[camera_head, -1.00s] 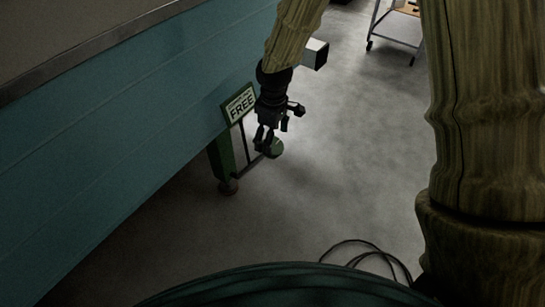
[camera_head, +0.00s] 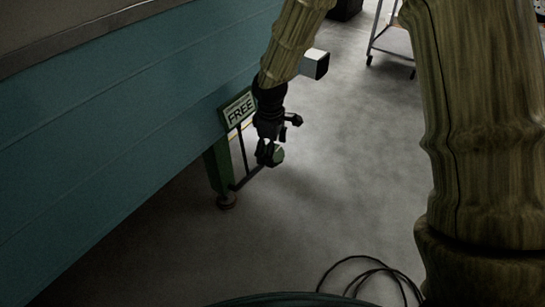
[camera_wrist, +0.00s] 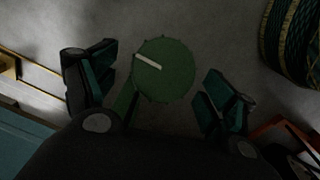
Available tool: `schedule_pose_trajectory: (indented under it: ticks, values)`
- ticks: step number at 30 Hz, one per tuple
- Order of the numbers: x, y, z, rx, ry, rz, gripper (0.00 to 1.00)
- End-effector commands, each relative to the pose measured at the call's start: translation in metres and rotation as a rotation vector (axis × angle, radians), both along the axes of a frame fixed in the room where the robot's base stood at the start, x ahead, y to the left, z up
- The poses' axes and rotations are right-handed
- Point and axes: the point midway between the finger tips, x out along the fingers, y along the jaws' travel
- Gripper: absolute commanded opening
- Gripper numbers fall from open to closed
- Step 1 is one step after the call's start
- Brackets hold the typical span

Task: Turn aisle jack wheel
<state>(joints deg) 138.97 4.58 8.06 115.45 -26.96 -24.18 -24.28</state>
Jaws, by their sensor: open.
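The jack wheel is a round green disc (camera_wrist: 164,75) with a pale bar mark. The green jack stand (camera_head: 219,170) is beside the teal wall, under a sign reading FREE (camera_head: 239,110). My gripper is open; I cannot tell whether a finger touches the wheel.
The teal camper wall (camera_head: 130,130) runs along the left, close to the jack. A wheeled cart (camera_head: 390,42) stands at the upper right. Black cables (camera_head: 370,274) lie on the floor at the bottom. Grey floor to the right of the jack is clear.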

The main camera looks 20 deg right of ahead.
Motion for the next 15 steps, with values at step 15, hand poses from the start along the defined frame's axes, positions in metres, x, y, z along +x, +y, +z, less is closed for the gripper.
schedule_pose_trajectory:
  ticks: [15]
  values:
    - [0.001,-0.001,-0.023,0.001,-0.001,-0.001,0.84]
